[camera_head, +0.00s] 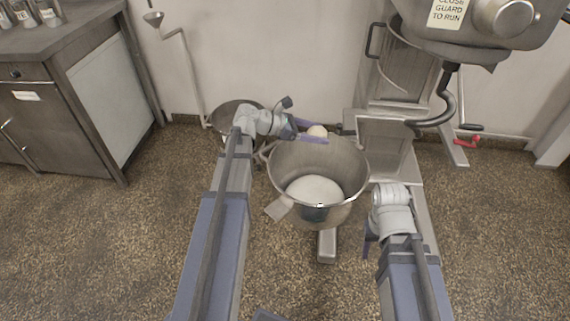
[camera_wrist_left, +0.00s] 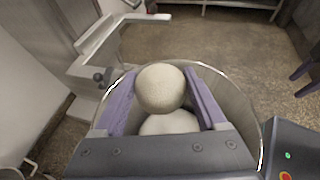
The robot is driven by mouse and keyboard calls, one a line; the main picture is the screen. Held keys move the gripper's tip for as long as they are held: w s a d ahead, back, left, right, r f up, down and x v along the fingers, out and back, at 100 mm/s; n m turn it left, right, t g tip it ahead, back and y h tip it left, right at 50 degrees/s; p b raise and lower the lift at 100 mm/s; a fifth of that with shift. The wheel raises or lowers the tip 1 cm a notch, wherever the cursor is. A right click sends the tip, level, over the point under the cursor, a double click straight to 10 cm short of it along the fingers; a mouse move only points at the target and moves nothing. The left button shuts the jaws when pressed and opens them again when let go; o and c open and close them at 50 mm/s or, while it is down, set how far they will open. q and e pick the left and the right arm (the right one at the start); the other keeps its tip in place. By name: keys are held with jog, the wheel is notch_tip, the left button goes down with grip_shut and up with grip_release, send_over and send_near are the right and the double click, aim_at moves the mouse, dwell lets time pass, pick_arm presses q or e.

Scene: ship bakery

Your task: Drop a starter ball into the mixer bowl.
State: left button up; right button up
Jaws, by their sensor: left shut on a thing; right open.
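My left gripper (camera_head: 314,131) is shut on a pale round starter ball (camera_head: 317,130) at the far rim of the steel mixer bowl (camera_head: 345,165). In the left wrist view the ball (camera_wrist_left: 160,86) sits between the two purple fingers, with the bowl (camera_wrist_left: 238,108) beneath it. A pale mass of dough (camera_head: 314,189) lies in the bowl; part of it shows below the ball in the wrist view (camera_wrist_left: 168,124). My right gripper (camera_head: 369,238) is low to the right of the bowl, open and partly hidden by its arm; its purple fingers (camera_wrist_left: 309,75) show at the wrist view's right edge.
The mixer head (camera_head: 480,30) with a dark hook (camera_head: 447,100) stands above and right of the bowl. A second steel vessel (camera_head: 236,108) is behind my left arm. A counter (camera_head: 70,50) stands at the left. The speckled floor in front is clear.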

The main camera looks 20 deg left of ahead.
pick_arm(q)
notch_tip(320, 180, down, 6)
jog(key=b, duration=0.5)
jog(key=shift+b, duration=0.4)
jog(key=o, duration=1.4)
jog(key=p+v, duration=0.3)
jog(key=v, duration=0.4)
jog(key=shift+s+a+r, duration=0.2)
jog(key=shift+a, duration=0.1)
